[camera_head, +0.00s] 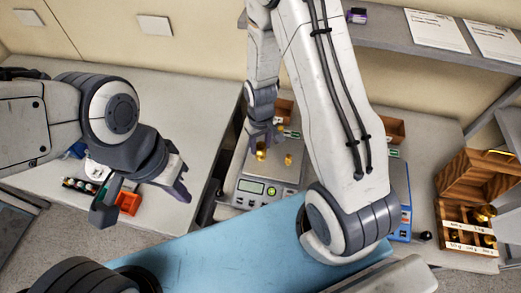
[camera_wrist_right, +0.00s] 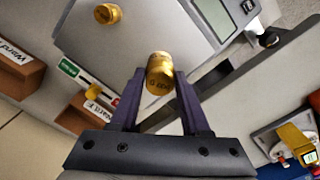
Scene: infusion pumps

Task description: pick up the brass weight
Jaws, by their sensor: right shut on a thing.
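A brass weight (camera_wrist_right: 160,72) is between the fingertips of my right gripper (camera_wrist_right: 155,92) in the wrist view. The gripper is shut on it, and some engraved marks show on its side. In the head view this weight (camera_head: 261,154) is over the scale plate; I cannot tell whether it touches the plate. A second brass weight (camera_head: 288,160) stands on the plate to the right, and it also shows in the wrist view (camera_wrist_right: 107,13). My left gripper (camera_head: 143,200) is open and empty above the left table.
A wooden weight box (camera_head: 470,243) with several labelled slots stands at the right. An orange bin (camera_head: 128,203) lies near my left gripper. A shelf (camera_head: 400,40) crosses the back right.

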